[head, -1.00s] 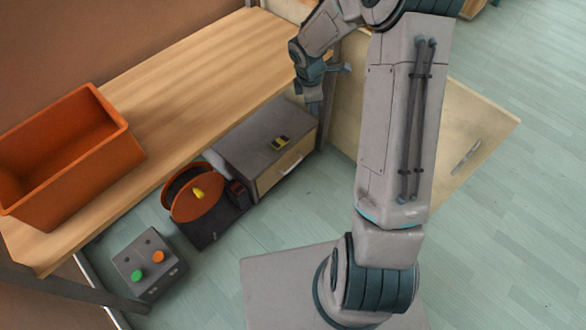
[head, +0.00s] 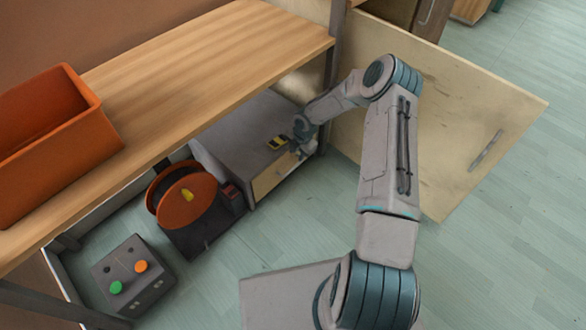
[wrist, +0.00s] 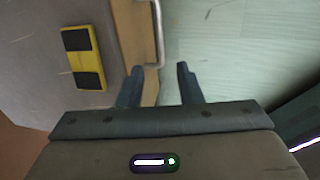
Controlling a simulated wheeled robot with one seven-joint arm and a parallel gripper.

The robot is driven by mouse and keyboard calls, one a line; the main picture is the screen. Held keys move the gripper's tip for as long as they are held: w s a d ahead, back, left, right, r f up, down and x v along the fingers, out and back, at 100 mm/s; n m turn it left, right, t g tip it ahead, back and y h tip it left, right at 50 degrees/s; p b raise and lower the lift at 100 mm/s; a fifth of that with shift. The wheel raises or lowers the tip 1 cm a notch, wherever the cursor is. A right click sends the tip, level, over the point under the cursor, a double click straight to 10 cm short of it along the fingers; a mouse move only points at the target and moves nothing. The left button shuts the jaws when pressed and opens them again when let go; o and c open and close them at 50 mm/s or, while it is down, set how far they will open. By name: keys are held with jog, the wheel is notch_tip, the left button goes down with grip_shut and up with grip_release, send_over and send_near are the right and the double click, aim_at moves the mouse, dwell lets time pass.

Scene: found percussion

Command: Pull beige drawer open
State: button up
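The beige drawer (head: 272,178) is the front of a low grey cabinet (head: 245,136) under the wooden bench, and it looks shut. In the wrist view the beige drawer front (wrist: 134,40) shows as a narrow strip with a pale bar handle (wrist: 158,35) along it. My gripper (head: 303,150) is at the right part of the drawer front, near the handle. In the wrist view my gripper (wrist: 160,84) is open, with its two dark fingers on either side of the handle's near end. I cannot tell whether they touch it.
A yellow and black block (head: 278,143) lies on the cabinet top. An orange reel (head: 182,198) and a grey button box (head: 132,275) stand to the left. A large beige panel (head: 440,120) stands at the right. Floor in front of the drawer is clear.

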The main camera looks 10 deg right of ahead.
aim_at(292, 169)
jog(key=f+b, duration=0.1)
jog(key=f, duration=0.2)
jog(key=w+f+b, duration=0.1)
jog(key=f, duration=0.3)
jog(key=a+f+b, duration=0.1)
jog(key=f, duration=0.2)
jog(key=shift+w+a+f+b, duration=0.1)
jog(key=shift+w+f+b, duration=0.2)
jog(key=shift+f+b, duration=0.1)
grip_shut()
